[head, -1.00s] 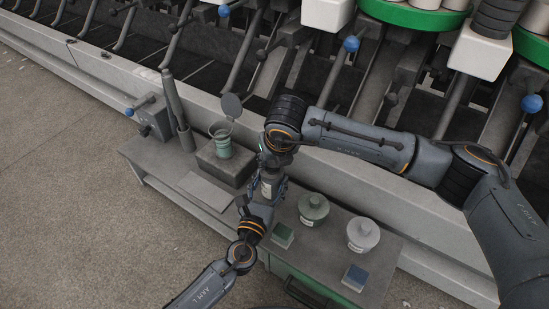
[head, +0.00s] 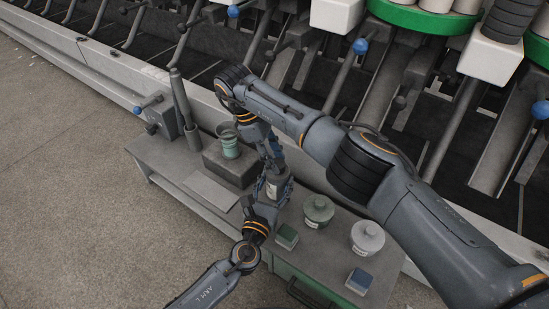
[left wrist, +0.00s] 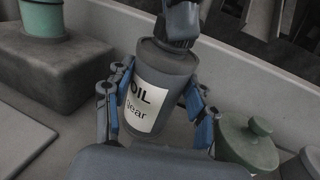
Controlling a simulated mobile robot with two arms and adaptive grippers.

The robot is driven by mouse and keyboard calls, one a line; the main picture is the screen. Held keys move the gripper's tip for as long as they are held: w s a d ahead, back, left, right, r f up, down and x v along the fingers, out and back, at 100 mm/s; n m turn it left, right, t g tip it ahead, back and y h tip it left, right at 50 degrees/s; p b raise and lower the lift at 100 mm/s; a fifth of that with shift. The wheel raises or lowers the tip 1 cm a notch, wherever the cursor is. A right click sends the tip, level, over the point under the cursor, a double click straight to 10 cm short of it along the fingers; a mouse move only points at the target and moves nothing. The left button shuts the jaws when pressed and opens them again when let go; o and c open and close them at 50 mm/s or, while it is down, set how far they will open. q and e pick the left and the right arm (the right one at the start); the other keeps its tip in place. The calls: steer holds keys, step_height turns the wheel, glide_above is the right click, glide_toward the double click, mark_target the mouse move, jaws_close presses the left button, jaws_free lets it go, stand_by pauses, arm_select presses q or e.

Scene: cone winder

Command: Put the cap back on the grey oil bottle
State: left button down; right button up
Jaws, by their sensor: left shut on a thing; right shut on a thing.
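The grey oil bottle (left wrist: 158,85), with a white label reading "OIL Gear", stands upright in the left wrist view. It also shows small in the head view (head: 272,188). My left gripper (left wrist: 152,112) is shut around its body, one blue-padded finger on each side. My right gripper (head: 272,160) comes down from above over the bottle's top. It is shut on a dark piece (left wrist: 180,40), which looks like the cap, at the bottle's neck. Whether the cap touches the neck or is seated on it I cannot tell.
A green cup (head: 228,145) stands on a dark block (head: 230,168) to the left. A green lidded pot (head: 318,210), a pale pot (head: 366,238), and green (head: 287,236) and blue (head: 359,280) blocks stand to the right. The winder (head: 150,65) runs behind the bench.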

steer(key=m, duration=0.2)
steer(key=m+g, duration=0.1)
steer(key=m, duration=0.1)
steer(key=shift+w+d+g+y, duration=0.1)
steer(key=shift+w+g+y, duration=0.1)
steer(key=shift+g+y, duration=0.1)
steer(key=o, duration=0.7)
steer(key=shift+r, duration=0.1)
steer(key=shift+r, duration=2.2)
steer(key=shift+c, duration=0.4)
